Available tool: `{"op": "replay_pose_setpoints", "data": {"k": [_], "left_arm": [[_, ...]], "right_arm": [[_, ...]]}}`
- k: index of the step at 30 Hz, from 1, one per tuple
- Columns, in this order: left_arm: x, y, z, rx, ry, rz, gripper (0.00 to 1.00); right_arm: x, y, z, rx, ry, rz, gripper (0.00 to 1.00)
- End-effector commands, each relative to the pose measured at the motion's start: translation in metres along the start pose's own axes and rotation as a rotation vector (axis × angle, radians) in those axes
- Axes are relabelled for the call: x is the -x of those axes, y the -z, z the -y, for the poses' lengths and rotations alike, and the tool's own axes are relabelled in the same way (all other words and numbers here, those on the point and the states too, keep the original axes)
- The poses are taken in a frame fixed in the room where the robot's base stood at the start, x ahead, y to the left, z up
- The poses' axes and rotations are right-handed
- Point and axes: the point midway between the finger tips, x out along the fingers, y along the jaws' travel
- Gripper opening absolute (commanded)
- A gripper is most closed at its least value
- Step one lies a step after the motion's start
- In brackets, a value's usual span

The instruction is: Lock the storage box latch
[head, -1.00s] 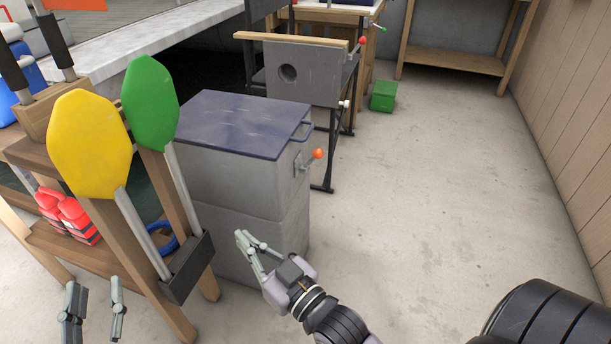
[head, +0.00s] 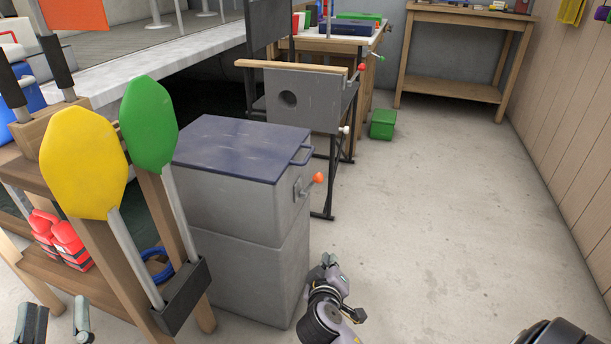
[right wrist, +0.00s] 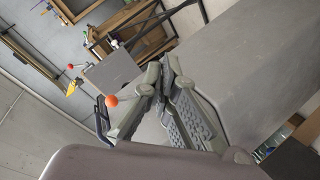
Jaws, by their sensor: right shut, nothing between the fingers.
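The storage box (head: 235,203) is grey with a dark blue lid (head: 240,148), which is down. It stands on a grey block beside the paddle rack. Its latch (head: 305,186) is on the right-hand side, a short lever slanting up and outward to an orange knob (head: 318,178). The orange knob also shows in the right wrist view (right wrist: 111,101), just left of the fingers. My right gripper (head: 329,262) is shut and empty, below the latch and apart from it; its fingertips meet in the right wrist view (right wrist: 163,72). My left gripper (head: 57,315) is open and empty at the bottom left, partly cut off.
A wooden rack with a yellow paddle (head: 82,162) and a green paddle (head: 149,124) stands close left of the box. A grey panel stand (head: 300,98) is behind it. A green box (head: 383,124) lies on the floor.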

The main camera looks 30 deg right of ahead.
Motion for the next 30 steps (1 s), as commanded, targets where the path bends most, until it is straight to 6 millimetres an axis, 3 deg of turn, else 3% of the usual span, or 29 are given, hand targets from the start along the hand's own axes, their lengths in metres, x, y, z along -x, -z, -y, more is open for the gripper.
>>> {"op": "replay_pose_setpoints", "data": {"k": [1,3,6,9,13,23,30], "left_arm": [[0.0,0.0,0.0,0.0,0.0,0.0,0.4],[0.0,0.0,0.0,0.0,0.0,0.0,0.4],[0.0,0.0,0.0,0.0,0.0,0.0,0.4],[0.0,0.0,0.0,0.0,0.0,0.0,0.4],[0.0,0.0,0.0,0.0,0.0,0.0,0.4],[0.0,0.0,0.0,0.0,0.0,0.0,0.4],[0.0,0.005,-0.001,0.001,-0.001,-0.029,0.4]], "right_arm": [[-0.013,0.028,-0.01,0.029,-0.08,-0.073,0.0],[-0.023,0.062,-0.021,0.078,-0.174,-0.173,0.0],[-0.029,0.103,-0.029,0.149,-0.271,-0.29,0.0],[-0.031,0.131,-0.032,0.202,-0.328,-0.366,0.0],[-0.031,0.146,-0.032,0.236,-0.359,-0.411,0.0],[-0.031,0.148,-0.033,0.241,-0.363,-0.416,0.0],[-0.051,0.159,-0.041,0.24,-0.366,-0.417,0.0]]}}
